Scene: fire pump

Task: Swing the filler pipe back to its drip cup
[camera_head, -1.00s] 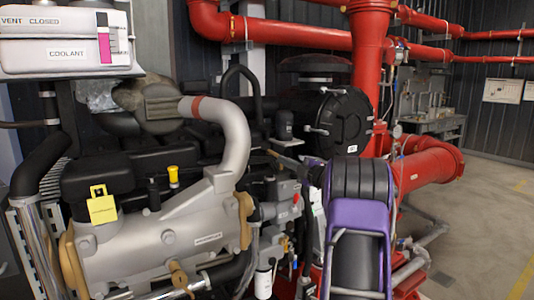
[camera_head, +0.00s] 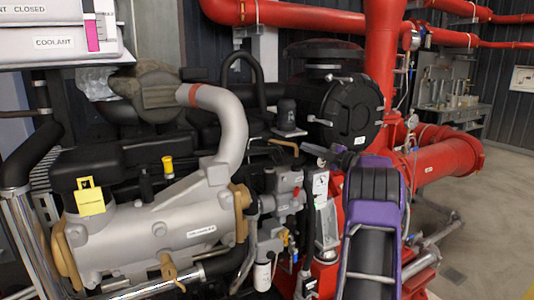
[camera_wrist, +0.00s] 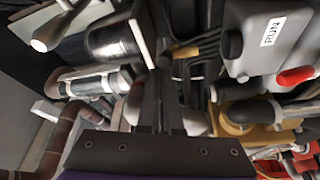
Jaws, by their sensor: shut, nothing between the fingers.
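I cannot make out the filler pipe or its drip cup with certainty in either view. A curved silver pipe with a red band (camera_head: 229,125) rises from the engine, but nothing marks it as the filler pipe. My gripper (camera_wrist: 165,100) shows as dark fingers in the middle of the wrist view, shut and empty. It is among engine parts, with a grey box labelled RUN (camera_wrist: 268,38) to its right. Whether the fingers touch anything cannot be told.
A round black housing (camera_head: 345,108) stands behind my arm. Thick red pipes (camera_head: 381,70) run up and to the right. Open floor (camera_head: 480,235) lies at the far right.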

